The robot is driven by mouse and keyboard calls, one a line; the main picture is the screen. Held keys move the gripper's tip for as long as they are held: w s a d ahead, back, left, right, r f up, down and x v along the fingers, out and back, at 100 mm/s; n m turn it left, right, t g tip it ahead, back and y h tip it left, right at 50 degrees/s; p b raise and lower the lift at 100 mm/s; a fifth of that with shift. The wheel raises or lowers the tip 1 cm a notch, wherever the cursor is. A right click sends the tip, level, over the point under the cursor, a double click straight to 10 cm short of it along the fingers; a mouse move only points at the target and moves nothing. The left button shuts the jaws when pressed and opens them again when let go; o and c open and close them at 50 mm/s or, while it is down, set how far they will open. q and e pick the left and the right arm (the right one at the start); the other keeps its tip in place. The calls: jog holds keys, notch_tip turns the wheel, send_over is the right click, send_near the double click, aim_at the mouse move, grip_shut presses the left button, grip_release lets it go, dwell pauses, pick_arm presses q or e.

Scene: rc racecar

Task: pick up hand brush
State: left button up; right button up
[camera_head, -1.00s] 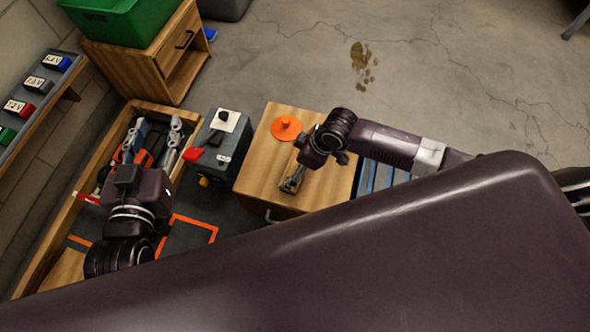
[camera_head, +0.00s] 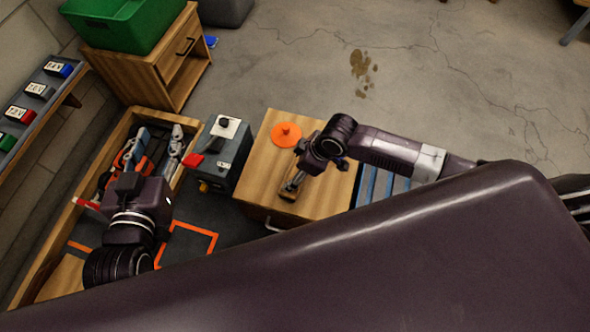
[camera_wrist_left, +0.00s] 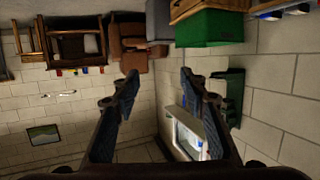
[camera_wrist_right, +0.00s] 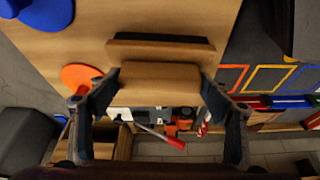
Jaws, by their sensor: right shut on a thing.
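The hand brush (camera_head: 291,187) is at the wooden cabinet top (camera_head: 262,165), below my right gripper in the head view. In the right wrist view its wooden body (camera_wrist_right: 160,83) sits between the fingers, with a dark strip beyond it. My right gripper (camera_wrist_right: 158,92) is shut on the brush. I cannot tell whether the brush is clear of the top. My left gripper (camera_wrist_left: 158,82) is open and empty in the left wrist view. In the head view the left arm is over the long wooden box, and its fingertips are hard to make out.
An orange disc with a knob (camera_head: 286,134) lies on the cabinet top. A grey machine box (camera_head: 216,155) stands left of the cabinet. A long wooden tray (camera_head: 157,113) holds several tools. A green bin (camera_head: 120,22) stands on another cabinet.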

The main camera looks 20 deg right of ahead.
notch_tip(320, 180, up, 6)
jog(key=shift+p, duration=1.15)
pick_arm(q)
jog(key=s+a+f+g+y+p, duration=0.1)
jog(key=s+a+f+g+p, duration=0.1)
jog(key=s+f+g, duration=0.3)
jog(key=s+a+f+g+y+p, duration=0.2)
jog(key=s+a+f+g, duration=0.2)
jog(key=s+f, duration=0.6)
jog(key=shift+s+a+f+n+g+p, duration=0.2)
jog(key=shift+s+f+n+g+p, duration=0.1)
jog(key=shift+s+g, duration=0.9)
pick_arm(e)
notch_tip(320, 180, up, 14)
jog(key=shift+f, duration=0.15)
